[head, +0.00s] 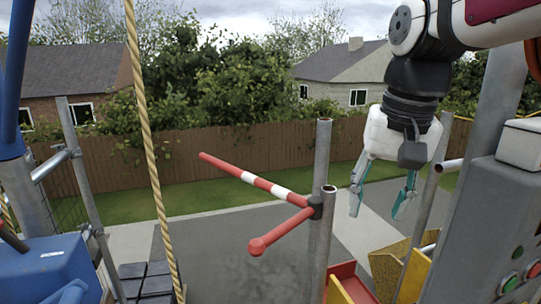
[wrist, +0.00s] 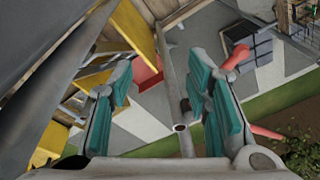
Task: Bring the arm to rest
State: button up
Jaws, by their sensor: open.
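My gripper (head: 380,200) hangs from the arm at the upper right of the head view, pointing down. Its two fingers with teal pads are spread apart with nothing between them. In the wrist view my gripper (wrist: 165,100) also shows open, with a grey pole and the ground below seen past the fingers.
A red and white barrier arm (head: 255,180) juts left from the poles. A rope (head: 150,150) hangs at left. A grey control box (head: 490,220) with buttons stands at right. A blue machine (head: 50,268) is at lower left. Dark stacked tiles (head: 145,280) lie low at left.

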jog(key=s+d+f+n+t, duration=0.1)
jog(key=s+f, duration=0.3)
jog(key=s, duration=0.3)
jog(key=s+d+f+n+t, duration=0.1)
jog(key=s+f, duration=0.3)
jog(key=s, duration=0.4)
jog(key=shift+s+d+n, duration=0.2)
jog(key=shift+d+n, duration=0.3)
jog(key=shift+n, duration=0.1)
